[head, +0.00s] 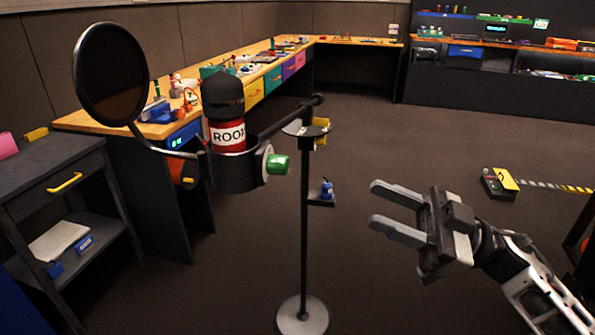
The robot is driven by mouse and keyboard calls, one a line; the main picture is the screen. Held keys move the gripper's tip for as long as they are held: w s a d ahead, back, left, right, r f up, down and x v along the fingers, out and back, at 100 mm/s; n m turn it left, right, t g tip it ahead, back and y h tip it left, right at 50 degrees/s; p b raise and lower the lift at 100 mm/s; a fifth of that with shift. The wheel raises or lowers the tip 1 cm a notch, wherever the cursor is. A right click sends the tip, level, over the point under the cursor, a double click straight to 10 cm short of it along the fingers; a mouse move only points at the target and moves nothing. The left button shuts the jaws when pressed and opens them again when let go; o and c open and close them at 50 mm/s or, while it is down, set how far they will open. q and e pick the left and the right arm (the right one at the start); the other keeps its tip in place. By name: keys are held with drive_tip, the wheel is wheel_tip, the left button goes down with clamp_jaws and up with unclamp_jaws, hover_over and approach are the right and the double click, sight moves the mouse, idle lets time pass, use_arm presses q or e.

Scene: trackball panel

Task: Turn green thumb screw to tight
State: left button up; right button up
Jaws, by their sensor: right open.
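The green thumb screw (277,164) sticks out on the right side of a dark ring-shaped holder (236,172). The holder carries a red and black microphone (226,133) with a white label band, on a thin dark stand (304,220). My right gripper (384,206) is open and empty, to the right of and a little below the screw, clearly apart from it. Its two grey fingers point left towards the stand. How tight the screw is cannot be told. My left gripper is not in view.
A round black pop filter (111,74) hangs left of the microphone. The stand's round base (302,315) is on the floor. A dark cart (62,190) stands left, and a wooden workbench (262,75) runs behind. A yellow and black box (500,183) lies right. Floor around the right gripper looks clear.

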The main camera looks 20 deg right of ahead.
sight(288, 166)
drive_tip(key=p+x, duration=0.3)
drive_tip(key=x, duration=0.9)
drive_tip(key=shift+r, duration=0.1)
drive_tip(key=shift+w+a+r, duration=0.1)
drive_tip(key=shift+w+a, duration=0.25)
drive_tip(key=shift+a, duration=0.2)
clamp_jaws()
